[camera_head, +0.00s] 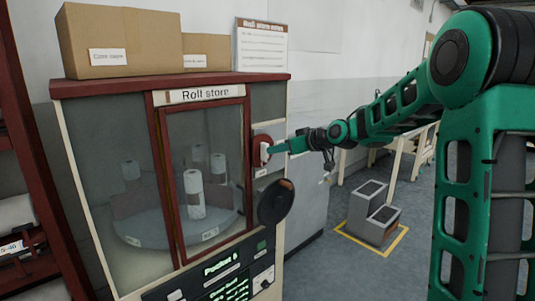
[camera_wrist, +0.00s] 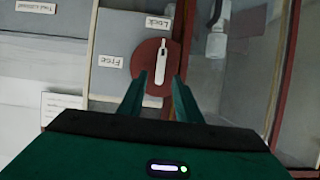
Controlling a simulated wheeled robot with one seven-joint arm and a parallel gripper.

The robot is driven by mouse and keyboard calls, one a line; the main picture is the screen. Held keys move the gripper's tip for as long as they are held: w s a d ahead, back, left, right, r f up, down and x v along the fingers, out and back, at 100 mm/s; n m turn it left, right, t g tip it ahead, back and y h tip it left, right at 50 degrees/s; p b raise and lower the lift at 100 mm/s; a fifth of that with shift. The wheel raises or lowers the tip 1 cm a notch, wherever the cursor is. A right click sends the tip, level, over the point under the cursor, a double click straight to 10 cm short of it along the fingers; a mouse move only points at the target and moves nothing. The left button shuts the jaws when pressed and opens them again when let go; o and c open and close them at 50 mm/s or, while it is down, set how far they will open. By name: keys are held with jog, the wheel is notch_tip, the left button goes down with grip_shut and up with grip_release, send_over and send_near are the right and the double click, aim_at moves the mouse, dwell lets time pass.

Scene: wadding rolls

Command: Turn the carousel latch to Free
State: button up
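The carousel latch is a white handle (camera_wrist: 160,62) on a round red disc (camera_wrist: 150,62), seen upside down in the wrist view. Its narrow end points at the Lock label (camera_wrist: 158,23); the Free label (camera_wrist: 110,61) is to the left. In the head view the latch (camera_head: 263,152) is on the cabinet front, right of the door marked Roll store. My gripper (camera_wrist: 160,77) is open, with one finger on each side of the handle's wide end. In the head view my gripper (camera_head: 274,149) is right at the latch. I cannot tell whether the fingers touch it.
A round dark knob or wheel (camera_head: 275,202) sits just below the latch. A lit control panel (camera_head: 225,277) is lower down. Behind the glass, white rolls (camera_head: 194,193) stand on a round carousel (camera_head: 160,231). Cardboard boxes (camera_head: 120,38) sit on top. A grey stepped block (camera_head: 374,213) stands on the floor.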

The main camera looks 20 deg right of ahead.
jog(key=x, duration=0.6)
grip_shut()
